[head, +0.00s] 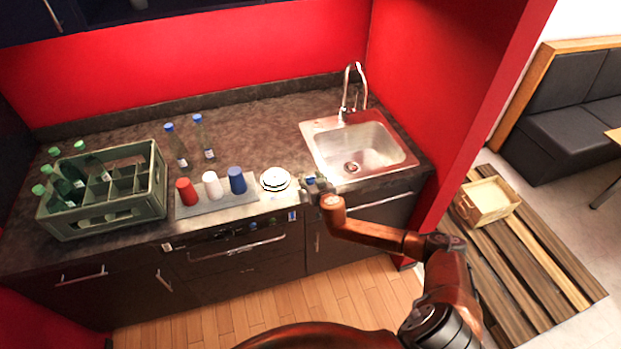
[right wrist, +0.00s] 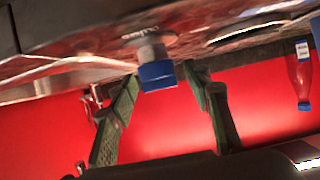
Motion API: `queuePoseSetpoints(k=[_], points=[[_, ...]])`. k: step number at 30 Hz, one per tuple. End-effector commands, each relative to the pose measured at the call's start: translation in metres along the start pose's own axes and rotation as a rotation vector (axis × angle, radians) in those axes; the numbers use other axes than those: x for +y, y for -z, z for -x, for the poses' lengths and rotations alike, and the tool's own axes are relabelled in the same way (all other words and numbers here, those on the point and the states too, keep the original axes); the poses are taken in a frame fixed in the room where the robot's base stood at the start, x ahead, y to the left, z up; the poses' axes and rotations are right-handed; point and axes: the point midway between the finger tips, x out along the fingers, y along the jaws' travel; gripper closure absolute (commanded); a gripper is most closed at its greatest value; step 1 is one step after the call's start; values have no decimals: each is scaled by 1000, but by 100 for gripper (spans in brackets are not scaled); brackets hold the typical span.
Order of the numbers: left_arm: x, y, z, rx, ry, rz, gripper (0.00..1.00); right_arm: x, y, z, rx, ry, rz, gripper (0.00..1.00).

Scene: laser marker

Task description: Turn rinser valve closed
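The rinser (head: 275,179) is a round white and metal fitting in the front of the counter. In the right wrist view, its round rim (right wrist: 248,31) shows at the top. The valve shows there as a blue knob (right wrist: 157,76) on a short grey stem. My right gripper (head: 317,187) is at the counter's front edge, right of the rinser. In the wrist view its green-padded fingers (right wrist: 160,84) are spread, with the knob between their tips. I see a gap on each side of the knob. In the head view the gripper largely hides the knob. My left gripper is not in view.
A steel sink (head: 362,150) with a tall tap (head: 351,92) lies just behind and right of my gripper. Red, white and blue cups (head: 212,185) stand on a grey mat left of the rinser. Two bottles (head: 204,138) and a green crate (head: 105,205) stand farther left.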

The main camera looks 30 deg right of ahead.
Motion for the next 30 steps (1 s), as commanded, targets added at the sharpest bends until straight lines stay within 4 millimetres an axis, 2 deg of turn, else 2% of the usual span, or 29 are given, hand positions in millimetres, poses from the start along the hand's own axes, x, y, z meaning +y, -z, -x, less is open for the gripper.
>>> queuePoseSetpoints(k=[2, 18, 30], points=[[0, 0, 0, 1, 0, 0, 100, 0, 0, 0, 0, 0, 0, 60], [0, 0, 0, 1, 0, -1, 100, 0, 0, 0, 0, 0, 0, 97], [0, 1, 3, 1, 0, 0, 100, 2, -2, 1, -3, 63, 23, 98]])
